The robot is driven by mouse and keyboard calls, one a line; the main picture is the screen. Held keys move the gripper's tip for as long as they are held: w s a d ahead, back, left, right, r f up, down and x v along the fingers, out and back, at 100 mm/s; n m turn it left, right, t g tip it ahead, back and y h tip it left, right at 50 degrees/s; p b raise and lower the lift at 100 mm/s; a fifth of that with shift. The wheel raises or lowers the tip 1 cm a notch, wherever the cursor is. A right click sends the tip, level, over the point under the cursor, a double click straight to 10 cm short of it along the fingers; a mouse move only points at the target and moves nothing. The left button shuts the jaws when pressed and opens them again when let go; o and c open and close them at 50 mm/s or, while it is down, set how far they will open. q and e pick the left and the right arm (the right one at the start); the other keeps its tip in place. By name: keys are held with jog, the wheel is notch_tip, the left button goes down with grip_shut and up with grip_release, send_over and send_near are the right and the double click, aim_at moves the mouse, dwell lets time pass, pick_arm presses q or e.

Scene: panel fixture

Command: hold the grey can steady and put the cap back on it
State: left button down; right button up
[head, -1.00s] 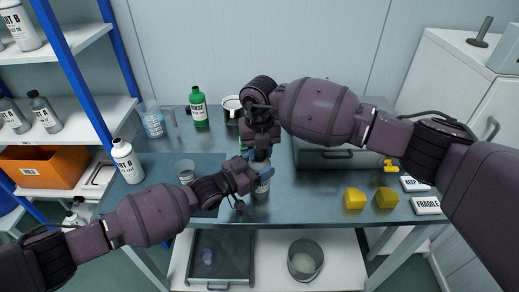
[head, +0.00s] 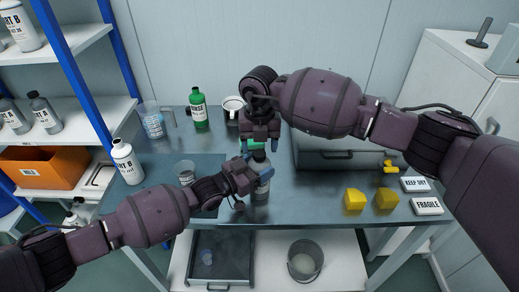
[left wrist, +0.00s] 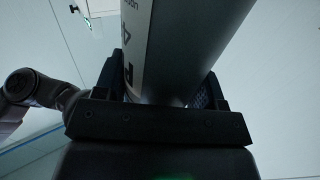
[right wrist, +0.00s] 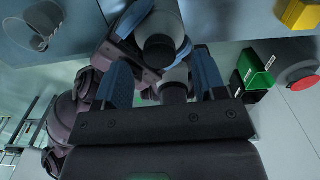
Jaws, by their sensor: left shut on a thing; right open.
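The grey can (head: 262,187) stands upright near the front of the table, with a pale label. My left gripper (head: 258,176) is shut around its upper body; the can also fills the jaws in the left wrist view (left wrist: 185,45). A dark, narrower piece, apparently the cap (head: 258,156), shows on top of the can. How firmly it sits I cannot tell. My right gripper (head: 260,148) is open, fingers pointing down just above the can. In the right wrist view a small grey cylinder with a dark end (right wrist: 175,82) shows between its spread blue fingers.
A grey case (head: 335,160), yellow blocks (head: 355,199) and label blocks (head: 427,206) lie right. The table front between can and yellow blocks is clear.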

notch_tip(320, 180, up, 10)
jog(key=shift+f, duration=0.2)
pick_arm(q)
jog(key=shift+c, duration=0.7)
grip_release()
jog(key=v, duration=1.1)
pick_arm(e)
jog(key=shift+r, duration=0.2)
pick_arm(q)
jog(key=shift+d, duration=0.1)
